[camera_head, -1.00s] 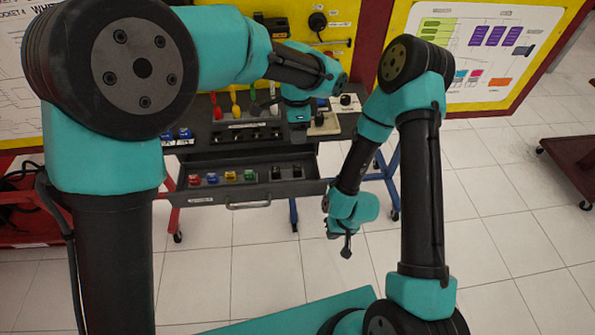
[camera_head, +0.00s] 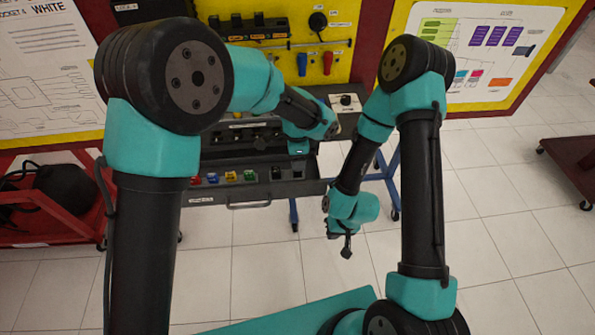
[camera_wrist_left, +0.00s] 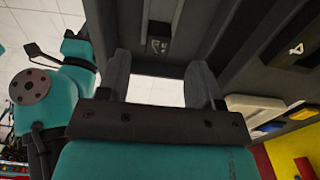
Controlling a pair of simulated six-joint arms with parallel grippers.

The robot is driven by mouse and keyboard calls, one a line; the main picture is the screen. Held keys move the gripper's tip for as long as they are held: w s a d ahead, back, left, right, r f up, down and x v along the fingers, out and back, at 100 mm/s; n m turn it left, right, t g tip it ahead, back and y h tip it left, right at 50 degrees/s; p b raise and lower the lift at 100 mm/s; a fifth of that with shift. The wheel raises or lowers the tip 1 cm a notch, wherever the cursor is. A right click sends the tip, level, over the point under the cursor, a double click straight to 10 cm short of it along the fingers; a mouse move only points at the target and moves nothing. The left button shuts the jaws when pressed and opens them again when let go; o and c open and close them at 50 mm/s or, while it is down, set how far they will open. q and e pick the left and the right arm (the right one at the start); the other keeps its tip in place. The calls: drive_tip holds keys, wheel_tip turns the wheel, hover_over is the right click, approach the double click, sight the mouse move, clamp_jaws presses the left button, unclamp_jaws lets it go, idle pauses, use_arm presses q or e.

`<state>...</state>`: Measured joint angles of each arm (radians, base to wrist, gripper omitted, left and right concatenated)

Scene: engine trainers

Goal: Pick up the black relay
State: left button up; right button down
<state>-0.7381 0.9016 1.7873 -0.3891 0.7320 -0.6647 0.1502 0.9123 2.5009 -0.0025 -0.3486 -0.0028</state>
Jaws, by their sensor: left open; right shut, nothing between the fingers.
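A black relay (camera_head: 277,174) lies in the open drawer (camera_head: 312,188), at the right end of a row of colored relays in the head view. My left gripper (camera_head: 298,160) is over the right end of the drawer, just right of that relay. In the left wrist view its two fingers (camera_wrist_left: 159,80) are apart with nothing held. A dark block with small white marks (camera_wrist_left: 158,45), seemingly a black relay, shows beyond the gap between them. My right gripper (camera_head: 347,246) is shut and empty, over the floor in front of the drawer.
Red, blue, yellow and green relays (camera_head: 230,177) sit left of the black one. The dark tabletop is above the drawer, with a white panel with a knob (camera_head: 345,102) at its right. A red cart (camera_head: 45,215) stands at left.

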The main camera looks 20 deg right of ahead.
use_arm(q)
drive_tip(key=shift+s+a+f, duration=0.1)
drive_tip(key=shift+a+f, duration=0.05)
drive_tip(key=shift+f, duration=2.45)
drive_tip(key=c, duration=1)
drive_tip(key=shift+r, duration=0.15)
wheel_tip(320, 180, up, 10)
drive_tip(key=shift+f, duration=0.1)
